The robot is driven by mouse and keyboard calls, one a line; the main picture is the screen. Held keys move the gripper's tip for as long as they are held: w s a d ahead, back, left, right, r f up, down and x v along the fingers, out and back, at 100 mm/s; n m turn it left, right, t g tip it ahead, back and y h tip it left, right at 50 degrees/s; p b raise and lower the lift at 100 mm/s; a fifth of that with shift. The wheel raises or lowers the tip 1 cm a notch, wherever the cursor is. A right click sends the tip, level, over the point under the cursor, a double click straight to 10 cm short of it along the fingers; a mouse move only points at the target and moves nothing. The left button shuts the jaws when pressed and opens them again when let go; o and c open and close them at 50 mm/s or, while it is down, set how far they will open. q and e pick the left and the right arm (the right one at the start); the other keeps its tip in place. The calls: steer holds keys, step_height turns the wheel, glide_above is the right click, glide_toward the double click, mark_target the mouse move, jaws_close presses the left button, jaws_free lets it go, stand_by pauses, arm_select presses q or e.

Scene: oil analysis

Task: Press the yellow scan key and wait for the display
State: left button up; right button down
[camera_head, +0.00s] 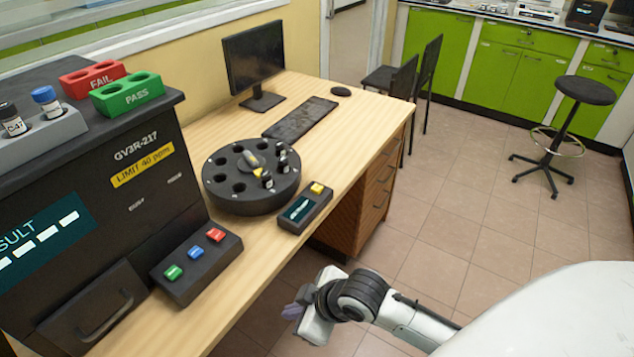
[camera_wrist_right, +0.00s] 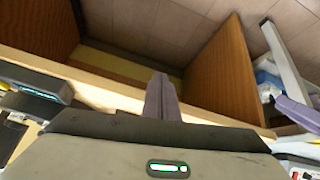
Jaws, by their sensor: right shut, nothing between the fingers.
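The yellow scan key (camera_head: 317,188) sits at the far end of a small dark box (camera_head: 305,209) on the wooden desk, just right of a round black carousel (camera_head: 251,176). The box has a small display (camera_head: 297,208) with a short mark I cannot read. My right gripper (camera_head: 296,308) is low in front of the desk edge, apart from the key. In the right wrist view its purple fingers (camera_wrist_right: 161,98) are together and empty. The dark box shows partly at the left of the right wrist view (camera_wrist_right: 38,80). My left gripper is not in view.
A black analyser (camera_head: 150,205) stands at the left, its screen (camera_head: 42,238) showing "RESULT" and dashes. A box with green, blue and red keys (camera_head: 197,262) is before it. A red FAIL rack (camera_head: 93,78) and green PASS rack (camera_head: 127,93) sit on top.

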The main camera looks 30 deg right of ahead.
steer(key=w+d+r, duration=0.1)
steer(key=w, duration=0.2)
steer(key=w+d+n, duration=0.1)
steer(key=w+d, duration=0.1)
steer(key=w+d+r+n, duration=0.1)
steer(key=w, duration=0.2)
steer(key=shift+w+d+r+t+p, duration=0.15)
steer(key=shift+w+r+t+p, duration=0.15)
steer(key=shift+w+r+t, duration=0.1)
steer(key=shift+n+t+h, duration=0.3)
steer(key=shift+n+h, duration=0.1)
steer(key=shift+n, duration=0.1)
steer(key=w+d+r, duration=0.1)
steer(key=w+d, duration=0.1)
steer(key=w+d+r, duration=0.1)
steer(key=w+d, duration=0.1)
steer(key=w+d+r, duration=0.2)
steer(key=w, duration=0.1)
steer(key=shift+d+r, duration=0.1)
steer(key=shift+d, duration=0.15)
steer(key=w+d+r, duration=0.4)
steer(key=d+r, duration=0.1)
steer(key=d, duration=0.1)
steer(key=w+d+r+t+h+p, duration=0.1)
steer(key=w+d+r, duration=0.2)
steer(key=d+r, duration=0.2)
steer(key=shift+w+d+t, duration=0.3)
steer(key=shift+w+d, duration=0.1)
steer(key=shift+d, duration=0.3)
